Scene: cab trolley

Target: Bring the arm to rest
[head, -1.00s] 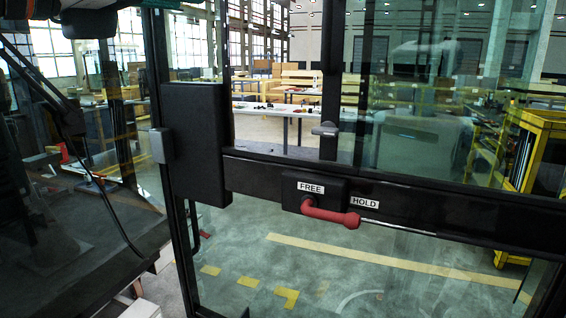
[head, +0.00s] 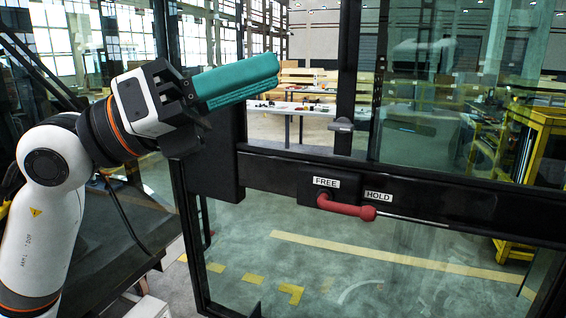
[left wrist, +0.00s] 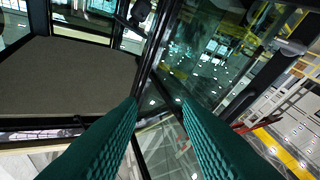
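My left arm (head: 45,215) is raised at the left of the head view. Its left gripper (head: 275,72), with teal ribbed fingers, points right and slightly up, in front of the upper black frame. In the left wrist view, the left gripper (left wrist: 159,102) shows its two fingers apart with nothing between them. The glazed cab door (head: 430,220) has a black crossbar and a red lever (head: 345,207) under the FREE and HOLD labels. The lever points right, its end below HOLD. The gripper is above and left of the lever, apart from it. My right gripper is not in view.
A black box (head: 212,165) on the door frame is partly behind my left wrist. A grey latch piece (head: 342,125) sits on the upright. Beyond the glass are a work table (head: 300,108) and a yellow cart (head: 540,118). The space before the lever is clear.

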